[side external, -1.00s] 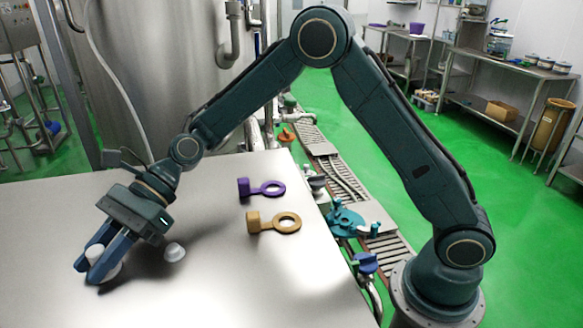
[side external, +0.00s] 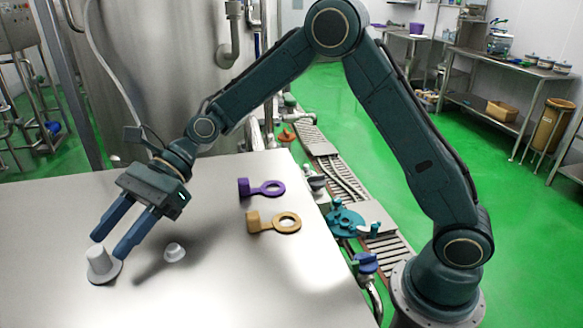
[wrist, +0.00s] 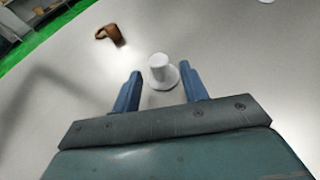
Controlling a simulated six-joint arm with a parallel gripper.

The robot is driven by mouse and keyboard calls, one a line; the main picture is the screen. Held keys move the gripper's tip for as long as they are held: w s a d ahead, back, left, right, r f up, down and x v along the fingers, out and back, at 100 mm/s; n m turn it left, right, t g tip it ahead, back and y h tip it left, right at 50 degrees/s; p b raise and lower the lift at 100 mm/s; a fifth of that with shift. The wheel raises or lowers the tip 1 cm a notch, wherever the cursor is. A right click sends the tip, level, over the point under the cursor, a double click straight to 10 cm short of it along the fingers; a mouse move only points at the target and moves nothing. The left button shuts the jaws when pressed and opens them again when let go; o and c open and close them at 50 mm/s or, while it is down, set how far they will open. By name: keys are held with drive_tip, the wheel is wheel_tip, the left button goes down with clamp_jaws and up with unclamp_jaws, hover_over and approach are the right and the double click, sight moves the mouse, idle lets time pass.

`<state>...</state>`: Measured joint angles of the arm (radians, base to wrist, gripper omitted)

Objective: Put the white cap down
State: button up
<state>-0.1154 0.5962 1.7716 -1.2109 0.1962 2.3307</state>
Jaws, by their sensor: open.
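The white cap (side external: 100,261) stands upright on the steel table at the lower left, with a wide, flat, greyer rim at its foot. In the wrist view the white cap (wrist: 158,70) shows between and just beyond my fingertips. My gripper (side external: 109,245) is open and empty, its two blue fingers raised just above and behind the cap. In the wrist view my gripper (wrist: 161,71) has a finger on each side, with a gap between each finger and the cap's body.
A purple ringed piece (side external: 262,188) and a tan one (side external: 274,222) lie near the table's (side external: 215,300) right edge. A brown piece (wrist: 109,34) shows in the wrist view. The front of the table is clear.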

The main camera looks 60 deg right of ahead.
drive_tip(key=v, duration=0.7)
drive_tip(key=shift+d+r, duration=0.15)
drive_tip(key=shift+d, duration=0.2)
drive_tip(key=shift+s, duration=0.1)
drive_tip(key=shift+s+d+r+n+t+h, duration=0.25)
drive_tip(key=shift+s+n+h, duration=0.1)
drive_tip(key=shift+n, duration=0.2)
drive_tip(key=shift+s+d+r+n+t+h, duration=0.15)
drive_tip(key=shift+s+d+r+n+h, duration=0.15)
drive_tip(key=shift+n, duration=0.25)
drive_tip(key=s+d+r+n+t+h, duration=0.2)
drive_tip(key=s+d+n+t+h, duration=0.2)
drive_tip(key=s+d+n+h, duration=0.5)
drive_tip(key=s+d+n, duration=0.3)
drive_tip(key=s+d, duration=0.2)
drive_tip(key=s, duration=0.1)
drive_tip(key=shift+d+r, duration=0.2)
drive_tip(key=shift+r, duration=0.2)
drive_tip(key=shift+o, duration=0.3)
drive_tip(key=s+d+f+n+h, duration=0.2)
drive_tip(key=s+d, duration=0.4)
drive_tip(key=s, duration=0.3)
drive_tip(key=shift+d+n+t+h, duration=0.4)
drive_tip(key=shift+n+h, duration=0.15)
drive_tip(key=shift+n, duration=0.35)
drive_tip(key=shift+o, duration=0.3)
drive_tip(key=shift+w, duration=0.1)
